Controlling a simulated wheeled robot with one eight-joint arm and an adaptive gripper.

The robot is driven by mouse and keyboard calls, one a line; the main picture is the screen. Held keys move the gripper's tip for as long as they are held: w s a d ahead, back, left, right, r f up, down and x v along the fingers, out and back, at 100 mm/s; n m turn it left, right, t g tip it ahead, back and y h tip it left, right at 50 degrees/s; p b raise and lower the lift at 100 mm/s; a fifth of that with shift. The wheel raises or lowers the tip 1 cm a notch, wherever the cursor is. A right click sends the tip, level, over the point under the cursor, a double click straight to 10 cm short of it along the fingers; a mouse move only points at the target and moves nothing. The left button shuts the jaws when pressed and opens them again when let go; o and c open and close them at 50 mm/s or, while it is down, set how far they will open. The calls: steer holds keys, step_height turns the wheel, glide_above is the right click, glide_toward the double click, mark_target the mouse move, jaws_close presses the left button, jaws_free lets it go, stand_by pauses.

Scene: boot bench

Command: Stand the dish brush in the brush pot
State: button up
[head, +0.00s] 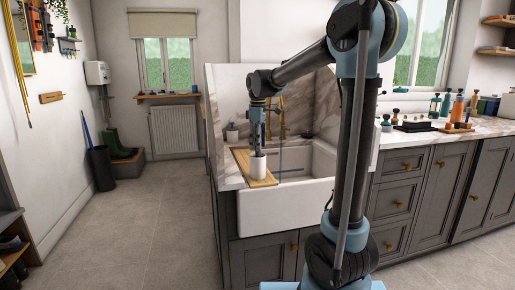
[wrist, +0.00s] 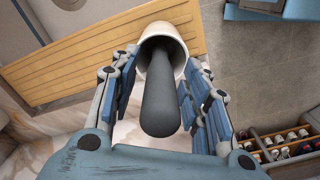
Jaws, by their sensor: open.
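The brush pot, a white cylinder (head: 258,166), stands on a wooden board at the left of the sink; in the wrist view its open mouth (wrist: 151,33) faces me. The dish brush (wrist: 160,100) shows as a dark grey rounded handle standing in the pot, its end toward the camera. Its head is hidden inside the pot. My gripper (head: 257,143) is directly above the pot, pointing down. In the wrist view my gripper (wrist: 160,73) is open, its fingers on either side of the handle with visible gaps.
The slatted wooden board (head: 240,156) lies across the sink's left end. The white sink (head: 285,205) is to the right, with a faucet behind. A marble counter at right carries bottles and a dark tray (head: 414,126).

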step_height(320, 180, up, 10)
steer(key=shift+r, duration=0.2)
stand_by(0.7)
steer(key=s+d+f+m, duration=0.4)
steer(key=s+d+f, duration=0.1)
steer(key=s+d, duration=0.4)
steer(key=s+d+f+m+t, duration=0.1)
steer(key=s+d+f+m, duration=0.4)
steer(key=s+f, duration=0.6)
steer(key=s+d+f+m+t, duration=0.1)
steer(key=s+d+f+m, duration=0.4)
steer(key=s+f, duration=0.6)
step_height(320, 180, down, 2)
steer(key=shift+s+d+f+m, duration=0.1)
steer(key=shift+s+d+m, duration=0.3)
steer(key=shift+d, duration=0.75)
steer(key=shift+w+f, duration=0.2)
steer(key=shift+w, duration=0.2)
